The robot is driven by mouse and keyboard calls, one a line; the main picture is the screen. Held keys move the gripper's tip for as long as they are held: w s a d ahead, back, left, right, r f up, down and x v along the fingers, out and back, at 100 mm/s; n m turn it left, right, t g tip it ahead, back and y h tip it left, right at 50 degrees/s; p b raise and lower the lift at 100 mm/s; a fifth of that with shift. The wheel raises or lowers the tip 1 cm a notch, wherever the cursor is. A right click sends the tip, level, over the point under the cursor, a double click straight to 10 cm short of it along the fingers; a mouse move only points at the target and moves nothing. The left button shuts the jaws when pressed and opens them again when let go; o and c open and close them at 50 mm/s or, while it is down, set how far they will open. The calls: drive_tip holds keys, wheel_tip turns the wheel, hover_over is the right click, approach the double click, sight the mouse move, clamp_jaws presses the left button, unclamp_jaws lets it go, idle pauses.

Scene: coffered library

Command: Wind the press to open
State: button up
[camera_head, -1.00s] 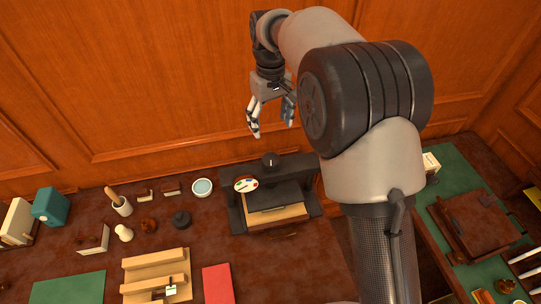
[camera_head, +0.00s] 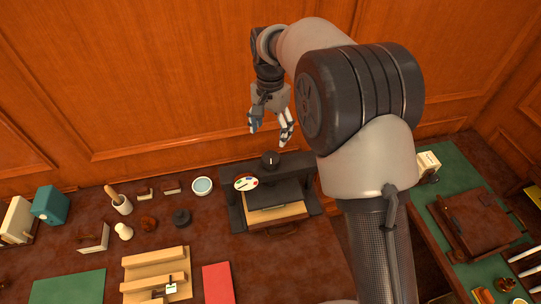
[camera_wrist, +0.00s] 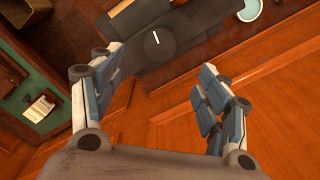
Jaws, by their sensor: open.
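The press (camera_head: 236,211) is a dark frame on the brown table, with a dark plate over a light wooden block inside. A round black knob (camera_head: 270,159) with a pale mark sits on top of its crossbar. A round dial with coloured sectors (camera_head: 246,183) is on its front left. My gripper (camera_head: 271,131) is open and empty above the knob, pointing down, apart from it. In the wrist view the knob (camera_wrist: 158,44) lies beyond and between the spread fingers (camera_wrist: 160,97), its pale line showing. My fingers hide none of the knob there.
A white bowl (camera_head: 202,186), a black round pot (camera_head: 181,217) and a pen cup (camera_head: 121,204) stand left of the press. A wooden stand (camera_head: 143,267) and red book (camera_head: 218,283) are in front. The wood-panelled wall (camera_head: 150,80) rises close behind.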

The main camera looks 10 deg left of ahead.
sight(271, 158)
wheel_tip(271, 158, down, 11)
drive_tip(key=shift+f+b, duration=0.2)
drive_tip(key=shift+b, duration=0.2)
drive_tip(key=shift+c, duration=0.3)
drive_tip(key=c, duration=1)
drive_tip(key=shift+n, duration=0.9)
drive_tip(key=o, duration=1.1)
drive_tip(key=shift+c, duration=0.2)
drive_tip(key=shift+r, duration=0.1)
